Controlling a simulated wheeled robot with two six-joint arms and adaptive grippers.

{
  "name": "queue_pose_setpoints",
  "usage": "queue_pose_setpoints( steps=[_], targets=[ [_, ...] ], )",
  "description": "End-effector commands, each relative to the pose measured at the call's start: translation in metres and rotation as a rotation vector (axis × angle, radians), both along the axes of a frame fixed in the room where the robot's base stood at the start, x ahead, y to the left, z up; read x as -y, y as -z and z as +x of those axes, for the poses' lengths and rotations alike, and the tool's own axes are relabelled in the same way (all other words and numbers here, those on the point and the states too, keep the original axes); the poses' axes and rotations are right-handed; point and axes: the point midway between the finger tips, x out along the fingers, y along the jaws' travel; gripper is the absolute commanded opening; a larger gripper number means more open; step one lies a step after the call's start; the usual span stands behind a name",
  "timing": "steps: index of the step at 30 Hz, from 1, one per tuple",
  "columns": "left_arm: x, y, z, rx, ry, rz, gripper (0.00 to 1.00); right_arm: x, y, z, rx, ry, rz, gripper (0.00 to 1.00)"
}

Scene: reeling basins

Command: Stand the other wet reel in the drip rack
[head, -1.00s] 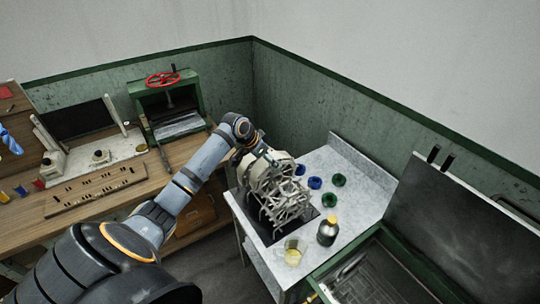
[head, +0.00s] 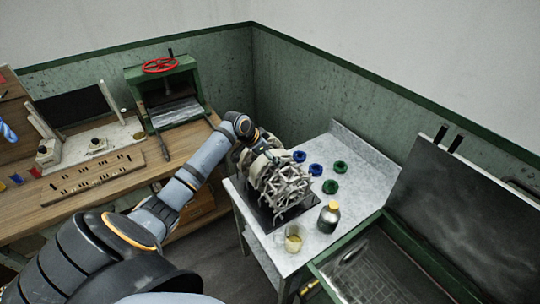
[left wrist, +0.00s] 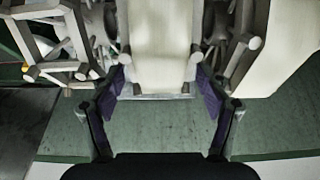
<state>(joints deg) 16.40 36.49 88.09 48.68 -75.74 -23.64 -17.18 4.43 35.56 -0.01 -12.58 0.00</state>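A pale, spoked, cage-like reel (head: 285,181) is over the black mat or tray (head: 292,212) on the grey table. My left gripper (left wrist: 160,92) comes at it from the left; in the head view its fingers are hidden by the reel. In the left wrist view its purple-padded fingers close on both sides of a wide cream bar of the reel (left wrist: 158,45). Spokes show on both sides. I cannot tell whether a second reel is behind it, and I cannot make out the drip rack for certain. My right gripper is out of view.
Blue and green round pieces (head: 330,187), a dark bottle (head: 329,219) and a glass (head: 293,240) stand around the mat. A green-rimmed basin (head: 385,262) is at front right. The left bench holds a slotted board (head: 95,184) and a green press (head: 164,92).

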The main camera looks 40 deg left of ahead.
Motion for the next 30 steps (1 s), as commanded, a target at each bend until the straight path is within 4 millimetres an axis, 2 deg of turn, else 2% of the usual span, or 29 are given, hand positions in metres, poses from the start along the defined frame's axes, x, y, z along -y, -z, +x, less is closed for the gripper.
queue_pose_setpoints(
  steps=[13, 17, 24, 30],
  targets=[
    [-0.002, -0.004, -0.003, -0.002, -0.001, 0.001, 0.88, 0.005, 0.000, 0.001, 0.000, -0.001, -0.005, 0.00],
    [-0.008, -0.025, -0.015, 0.000, 0.000, 0.008, 0.88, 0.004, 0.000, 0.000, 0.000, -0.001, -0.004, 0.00],
    [-0.020, -0.075, -0.043, -0.002, 0.002, 0.010, 0.88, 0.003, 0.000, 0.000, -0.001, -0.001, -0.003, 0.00],
    [-0.024, -0.095, -0.055, -0.001, 0.000, 0.005, 0.88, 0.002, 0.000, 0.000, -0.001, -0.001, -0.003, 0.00]
  ],
)
